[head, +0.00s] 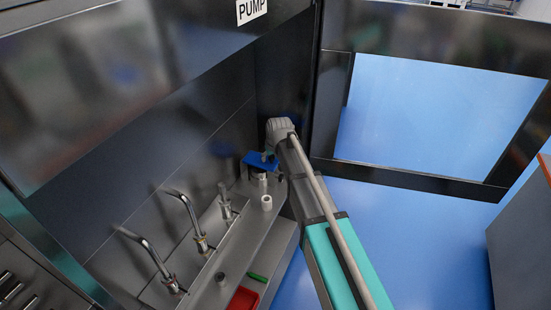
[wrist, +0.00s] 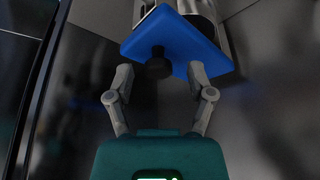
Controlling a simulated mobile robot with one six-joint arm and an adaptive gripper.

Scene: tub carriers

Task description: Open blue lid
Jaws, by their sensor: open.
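The blue lid (wrist: 188,42) is a flat square plate with a dark round knob (wrist: 159,65) on it. It sits at the top of a grey metal cylinder (wrist: 210,10), which is partly hidden. In the head view the blue lid (head: 259,160) shows at the far end of the bench, beside the end of my arm. My gripper (wrist: 158,76) has its two grey fingers apart, one on each side of the knob. I cannot tell whether the fingertips touch the lid. In the head view the fingers are hidden behind the wrist.
A grey bench (head: 232,245) runs along the wall, with curved metal taps (head: 186,215) on its left. A white cylinder (head: 266,202) stands near the lid. A red tray (head: 243,299) and a green item (head: 258,277) lie at the near end. Blue floor (head: 400,235) is open at right.

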